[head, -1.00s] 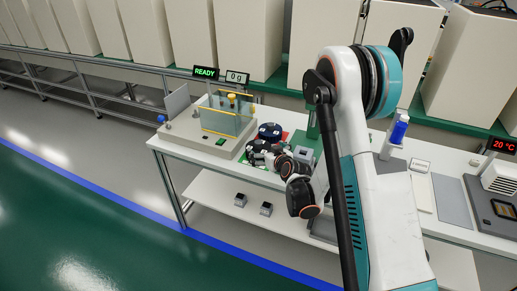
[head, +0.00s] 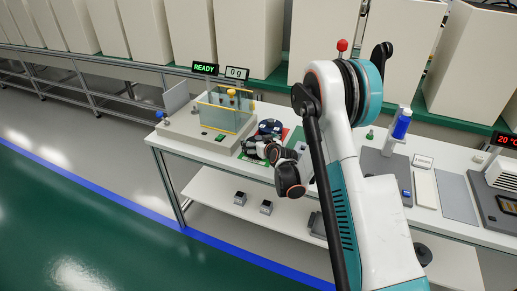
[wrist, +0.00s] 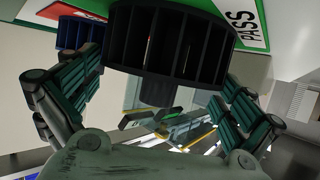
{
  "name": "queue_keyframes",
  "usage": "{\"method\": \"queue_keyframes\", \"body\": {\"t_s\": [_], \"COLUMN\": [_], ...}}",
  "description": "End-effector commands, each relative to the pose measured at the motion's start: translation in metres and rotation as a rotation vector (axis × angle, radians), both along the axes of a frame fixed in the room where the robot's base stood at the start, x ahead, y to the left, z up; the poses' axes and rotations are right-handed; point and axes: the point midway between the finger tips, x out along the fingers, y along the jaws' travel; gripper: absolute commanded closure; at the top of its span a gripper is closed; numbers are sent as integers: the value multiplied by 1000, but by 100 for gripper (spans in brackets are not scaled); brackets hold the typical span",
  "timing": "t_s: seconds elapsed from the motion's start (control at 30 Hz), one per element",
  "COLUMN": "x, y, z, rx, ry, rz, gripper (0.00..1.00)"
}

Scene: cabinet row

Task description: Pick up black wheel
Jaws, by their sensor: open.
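The black wheel (wrist: 175,42) fills the top middle of the wrist view, with dark ribs and a hub below. It is on or beside a green surface with a white "PASS" label (wrist: 245,22). My gripper (head: 259,149) is open, its two fingers on the left and right of the wheel in the wrist view, apart from its rim. In the head view my gripper is low at the bench's middle, and I cannot clearly make out the black wheel behind it. A dark blue wheel (head: 270,127) sits just behind my gripper; it also shows at upper left in the wrist view (wrist: 75,34).
A scale with a clear yellow-edged shield (head: 228,118) stands left of my gripper, under "READY" and "0 g" displays. A blue bottle (head: 402,124) stands to the right. Trays and a "20 °C" device (head: 503,178) occupy the bench's right end.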

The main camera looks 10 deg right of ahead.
Motion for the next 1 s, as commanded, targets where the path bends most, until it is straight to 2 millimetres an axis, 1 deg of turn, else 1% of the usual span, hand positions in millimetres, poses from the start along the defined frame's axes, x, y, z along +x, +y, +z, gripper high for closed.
{"method": "queue_keyframes", "body": {"t_s": [0.03,0.2,0.5,0.67,0.77,0.87,0.97,1.0], "x": [0,0,0,0,0,0,-1,0], "y": [0,0,0,0,0,0,0,0], "z": [0,0,1,8,18,36,60,71], "rx": [0,0,0,0,0,0,0,0], "ry": [0,0,0,0,0,0,0,0], "rz": [0,0,0,0,0,0,0,0], "gripper": [0,38,38,38,38,38,38,38]}}
